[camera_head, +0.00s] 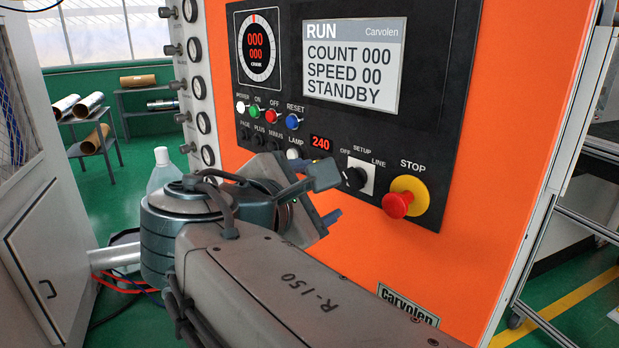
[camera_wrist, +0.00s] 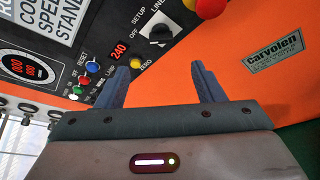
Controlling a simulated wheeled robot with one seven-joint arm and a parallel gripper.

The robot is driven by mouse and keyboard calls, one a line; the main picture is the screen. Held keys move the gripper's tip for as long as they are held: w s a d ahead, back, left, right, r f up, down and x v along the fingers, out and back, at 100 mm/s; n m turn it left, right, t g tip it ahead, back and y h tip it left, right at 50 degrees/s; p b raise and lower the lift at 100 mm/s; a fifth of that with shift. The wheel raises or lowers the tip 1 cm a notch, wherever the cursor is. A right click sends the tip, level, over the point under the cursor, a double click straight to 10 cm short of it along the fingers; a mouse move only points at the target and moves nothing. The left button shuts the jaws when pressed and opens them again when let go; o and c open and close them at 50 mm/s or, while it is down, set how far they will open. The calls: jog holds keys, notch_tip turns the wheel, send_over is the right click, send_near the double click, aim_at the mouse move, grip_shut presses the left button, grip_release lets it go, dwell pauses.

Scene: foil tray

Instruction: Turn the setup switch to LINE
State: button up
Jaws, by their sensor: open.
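The setup switch is a black knob (camera_head: 355,178) on a white plate, with OFF, SETUP and LINE printed around it. It also shows in the wrist view (camera_wrist: 158,36), ahead of the fingertips. I cannot tell clearly which label the knob points at. My gripper (camera_head: 334,196) is in front of the panel, just left of and below the knob in the head view. In the wrist view my gripper (camera_wrist: 160,76) is open, its two blue fingers apart and nothing between them. The knob lies beyond the gap, apart from both fingers.
A red stop button (camera_head: 397,204) on a yellow collar sits right of the switch. A red 240 readout (camera_head: 321,143) and several coloured buttons are to the left. The screen (camera_head: 352,65) reads RUN and STANDBY. Bare orange panel lies below the controls.

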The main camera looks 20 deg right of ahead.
aim_at(350, 181)
jog(key=b+x, duration=0.2)
jog(key=x, duration=1.1)
jog(key=shift+w+d+f+b, duration=0.15)
jog(key=shift+d+f+b, duration=0.05)
jog(key=shift+b, duration=0.1)
jog(key=c, duration=1)
